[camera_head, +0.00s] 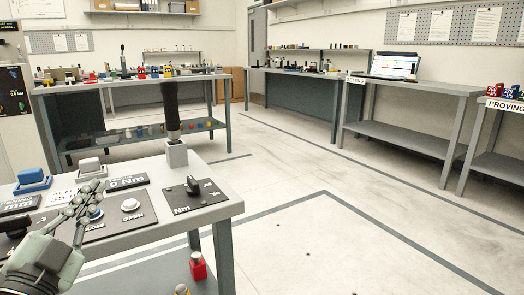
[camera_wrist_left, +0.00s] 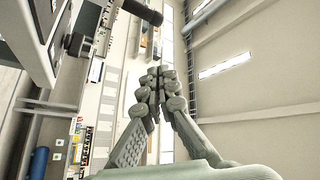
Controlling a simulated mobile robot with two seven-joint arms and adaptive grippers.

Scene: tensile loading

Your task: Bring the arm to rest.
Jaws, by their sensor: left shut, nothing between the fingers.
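My left gripper (camera_head: 88,196) comes in from the lower left in the head view, above the near table with the control panels. Its fingers are closed together with nothing between them. In the left wrist view the gripper (camera_wrist_left: 157,85) points away from the camera, fingertips together, with walls and shelving behind it. My right gripper shows in neither view.
The near table (camera_head: 222,211) carries a panel with a white button (camera_head: 130,205), a black knob (camera_head: 193,185), blue and grey blocks, and a dark upright post in a grey socket (camera_head: 177,154). A bench with a laptop (camera_head: 393,66) stands right. The floor between is clear.

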